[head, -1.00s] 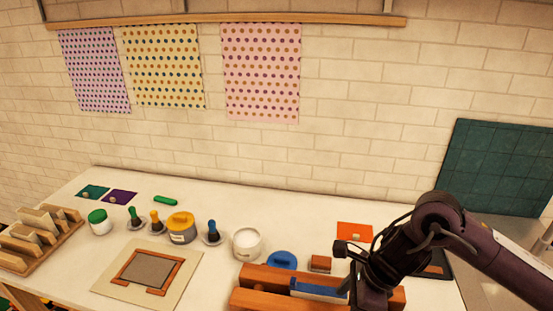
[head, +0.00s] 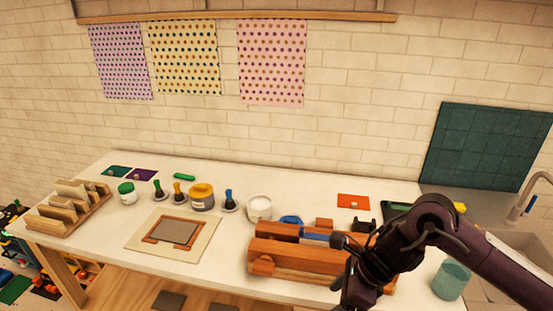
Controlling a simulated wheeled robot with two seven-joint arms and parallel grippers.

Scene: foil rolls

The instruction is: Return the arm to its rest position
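My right arm comes in from the right in the head view, and its dark gripper (head: 352,285) is at the lower right, in front of the right part of a wooden block-like press (head: 285,255) on the white table. The fingers are dark and partly hidden by the wrist, so I cannot tell whether they are open or shut. No held object shows. My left arm and gripper are not in view.
The white table (head: 120,235) holds a wooden rack (head: 70,210), a framed board (head: 175,233), several jars and stamps, a white pot (head: 259,208) and an orange card (head: 353,201).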

